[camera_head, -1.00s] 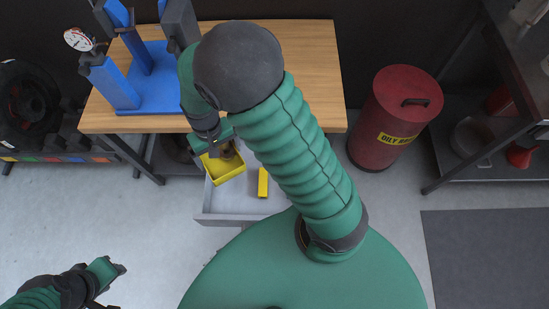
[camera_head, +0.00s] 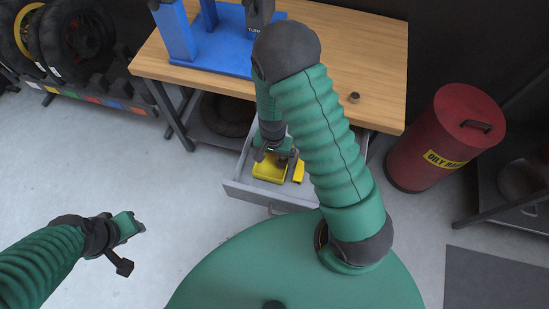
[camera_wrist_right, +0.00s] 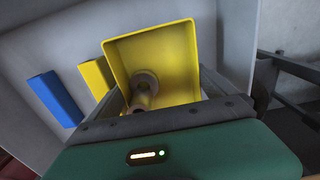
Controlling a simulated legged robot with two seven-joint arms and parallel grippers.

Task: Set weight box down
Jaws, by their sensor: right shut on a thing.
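The weight box is a yellow open-topped box (camera_head: 268,172) in the open grey drawer under the bench. In the right wrist view the box (camera_wrist_right: 180,50) holds grey cylindrical weights (camera_wrist_right: 143,90). My right gripper (camera_head: 273,150) is shut on the box, with a finger on either side of it in the wrist view. Whether the box touches the drawer floor I cannot tell. My left gripper (camera_head: 132,244) is open and empty over the floor at the lower left.
The drawer (camera_head: 240,190) also holds a yellow block (camera_head: 298,171) and a blue block (camera_wrist_right: 54,97). A blue stand (camera_head: 225,45) and a small round part (camera_head: 354,97) are on the wooden bench (camera_head: 375,60). A red bin (camera_head: 430,145) stands right of it.

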